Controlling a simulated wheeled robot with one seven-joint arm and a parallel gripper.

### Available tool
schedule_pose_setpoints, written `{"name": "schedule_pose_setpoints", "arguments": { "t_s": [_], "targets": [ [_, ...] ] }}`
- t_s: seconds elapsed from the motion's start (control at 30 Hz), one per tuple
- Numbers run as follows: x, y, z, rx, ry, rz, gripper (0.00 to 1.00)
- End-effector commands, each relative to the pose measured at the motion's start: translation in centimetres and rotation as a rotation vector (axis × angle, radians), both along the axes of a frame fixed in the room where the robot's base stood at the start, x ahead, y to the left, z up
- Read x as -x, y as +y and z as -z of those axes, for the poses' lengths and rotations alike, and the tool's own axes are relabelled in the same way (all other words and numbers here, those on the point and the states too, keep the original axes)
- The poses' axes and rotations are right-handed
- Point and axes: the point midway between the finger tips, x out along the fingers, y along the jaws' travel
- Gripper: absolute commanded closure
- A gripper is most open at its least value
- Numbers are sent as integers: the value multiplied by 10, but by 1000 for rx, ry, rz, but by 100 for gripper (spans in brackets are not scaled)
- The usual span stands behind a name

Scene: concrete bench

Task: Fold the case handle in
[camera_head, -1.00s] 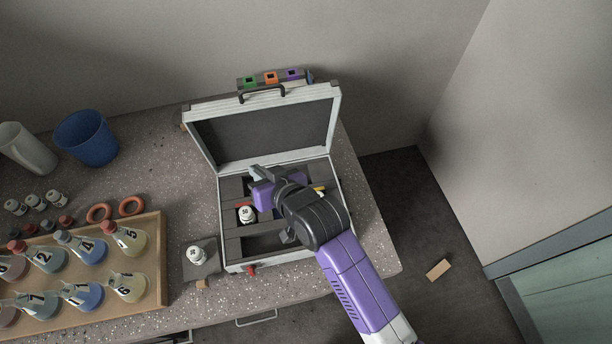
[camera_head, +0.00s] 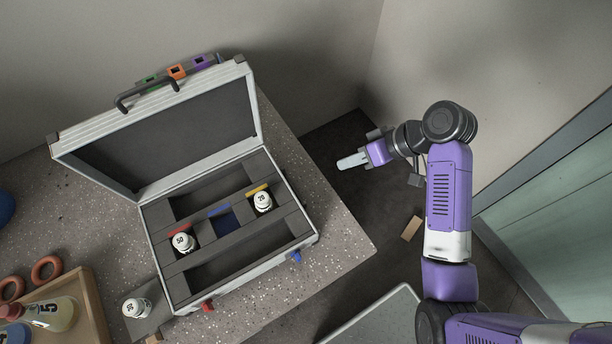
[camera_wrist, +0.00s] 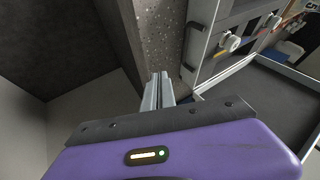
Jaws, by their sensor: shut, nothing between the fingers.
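The silver-edged case (camera_head: 228,281) stands open on the bench with its lid (camera_head: 185,135) raised. The dark U-shaped handle (camera_head: 146,93) sits at the middle of the lid's upper edge and sticks out from it. My gripper (camera_head: 341,164) is in the air to the right of the case, apart from it and past the bench edge. Its fingers are together and empty. In the wrist view the shut fingers (camera_wrist: 157,90) point toward the bench edge, with part of the case (camera_wrist: 197,48) at the right. The handle cannot be made out there.
Two white bottles, one by a red strip (camera_head: 183,242) and one by a yellow strip (camera_head: 263,201), stand in the case. Another bottle (camera_head: 137,308) stands left of it. Coloured blocks (camera_head: 177,71) are behind the lid. A wooden tray (camera_head: 92,305) holds flasks.

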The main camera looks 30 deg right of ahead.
Motion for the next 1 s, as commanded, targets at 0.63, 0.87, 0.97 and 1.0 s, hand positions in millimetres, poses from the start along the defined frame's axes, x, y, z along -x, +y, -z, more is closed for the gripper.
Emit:
{"name": "schedule_pose_setpoints", "arguments": {
  "t_s": [0.63,0.87,0.97,1.0],
  "targets": [
    [-22,48,67,1,16,-74,100],
    [-30,76,77,4,14,-74,100],
    [-30,86,77,3,13,-73,100],
    [-30,89,77,3,14,-73,100]
  ]
}}
